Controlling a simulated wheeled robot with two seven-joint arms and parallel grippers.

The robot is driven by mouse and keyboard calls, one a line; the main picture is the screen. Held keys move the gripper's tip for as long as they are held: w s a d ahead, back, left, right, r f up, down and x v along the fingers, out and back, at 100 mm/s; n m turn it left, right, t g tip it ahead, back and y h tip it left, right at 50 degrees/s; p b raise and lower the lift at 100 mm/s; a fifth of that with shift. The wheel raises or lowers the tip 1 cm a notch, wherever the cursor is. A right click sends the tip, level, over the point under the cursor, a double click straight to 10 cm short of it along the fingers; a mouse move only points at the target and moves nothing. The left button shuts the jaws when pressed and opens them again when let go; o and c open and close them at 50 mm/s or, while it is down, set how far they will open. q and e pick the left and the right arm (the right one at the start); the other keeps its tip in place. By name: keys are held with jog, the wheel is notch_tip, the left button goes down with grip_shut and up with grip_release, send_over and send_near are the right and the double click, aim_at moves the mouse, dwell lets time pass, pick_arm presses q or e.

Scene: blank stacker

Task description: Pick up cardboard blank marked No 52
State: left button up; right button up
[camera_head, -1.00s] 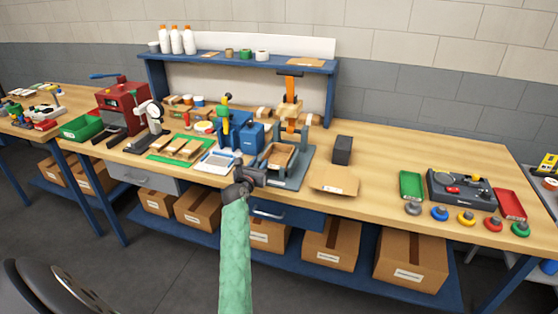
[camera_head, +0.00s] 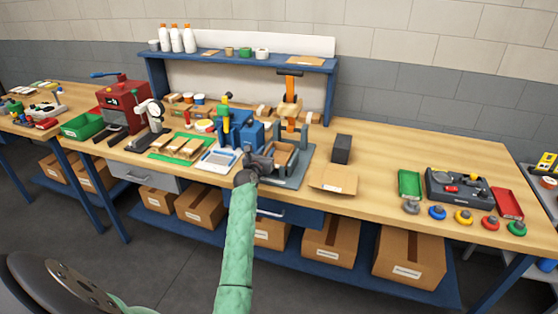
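A flat tan cardboard blank (camera_head: 333,180) with a small pale label lies on the bench, right of the grey fixture. The label is too small to read, so I cannot confirm No 52. My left gripper (camera_head: 272,165), dark, on a green-sleeved arm, is at the front edge of the grey fixture (camera_head: 293,180), left of the blank and apart from it. Its fingers are small and dark against the fixture, so I cannot tell whether they are open. A brown box-like piece (camera_head: 284,154) sits in the fixture, partly behind the gripper. My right gripper is out of view.
A dark block (camera_head: 342,149) stands behind the blank. A blue press (camera_head: 238,130) and a white tray (camera_head: 219,159) stand left of the gripper. A green tray (camera_head: 409,184) and a dark control panel (camera_head: 460,188) are to the right. Bare bench top lies between blank and green tray.

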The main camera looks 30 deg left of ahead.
pick_arm(q)
grip_shut()
